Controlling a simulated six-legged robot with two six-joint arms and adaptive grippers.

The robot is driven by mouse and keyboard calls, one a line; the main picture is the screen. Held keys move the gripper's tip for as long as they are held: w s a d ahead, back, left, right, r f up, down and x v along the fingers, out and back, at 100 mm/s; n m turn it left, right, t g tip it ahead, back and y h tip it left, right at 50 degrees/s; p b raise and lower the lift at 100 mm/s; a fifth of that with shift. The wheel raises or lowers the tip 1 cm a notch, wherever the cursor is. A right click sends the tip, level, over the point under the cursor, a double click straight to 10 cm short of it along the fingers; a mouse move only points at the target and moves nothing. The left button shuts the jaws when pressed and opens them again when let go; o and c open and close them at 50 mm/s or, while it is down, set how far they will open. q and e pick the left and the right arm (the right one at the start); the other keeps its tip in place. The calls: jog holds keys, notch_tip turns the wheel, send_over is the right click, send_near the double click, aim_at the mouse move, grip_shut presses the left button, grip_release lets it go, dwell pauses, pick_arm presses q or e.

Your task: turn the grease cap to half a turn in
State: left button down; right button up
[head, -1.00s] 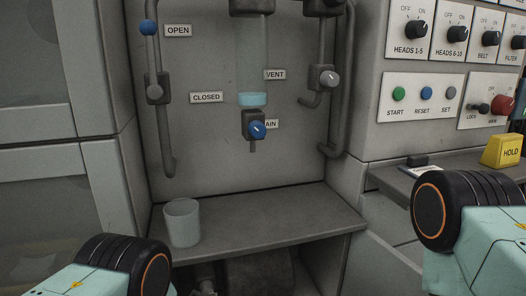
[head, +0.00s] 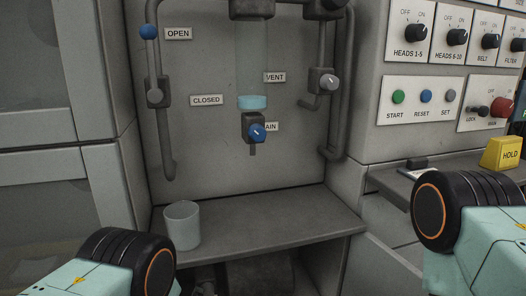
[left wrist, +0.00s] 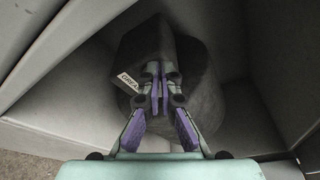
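In the left wrist view my left gripper (left wrist: 160,88) points at a dark grey housing (left wrist: 147,45) with a partly hidden label that begins "GREA". Its purple-padded fingers are close together, with only a narrow dark gap between the tips. The tips overlap the housing's lower right part. I cannot make out the grease cap; the fingers may hide it, and I cannot tell whether they touch it. In the head view my left wrist shows at the lower left, but its fingers do not show clearly. My right gripper is out of view; only the right arm's wrist shows.
A grey shelf (head: 270,222) carries a pale cup (head: 182,226). Above it are pipes, a blue drain knob (head: 256,132) and a grey vent knob (head: 330,82). A control panel (head: 430,98) and yellow HOLD block (head: 501,153) are at right. Pale walls flank the housing in the wrist view.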

pick_arm(q)
jog(key=shift+w+d+r, duration=0.1)
jog(key=shift+d+r, duration=0.2)
jog(key=shift+d, duration=0.1)
jog(key=shift+a+r, duration=0.1)
jog(key=shift+r, duration=0.05)
dwell(0.4)
jog(key=s+d+p, duration=0.1)
jog(key=s+p, duration=0.1)
jog(key=s, duration=0.4)
jog(key=shift+r+p, duration=0.2)
jog(key=shift+p, duration=0.2)
jog(key=shift+d, duration=0.1)
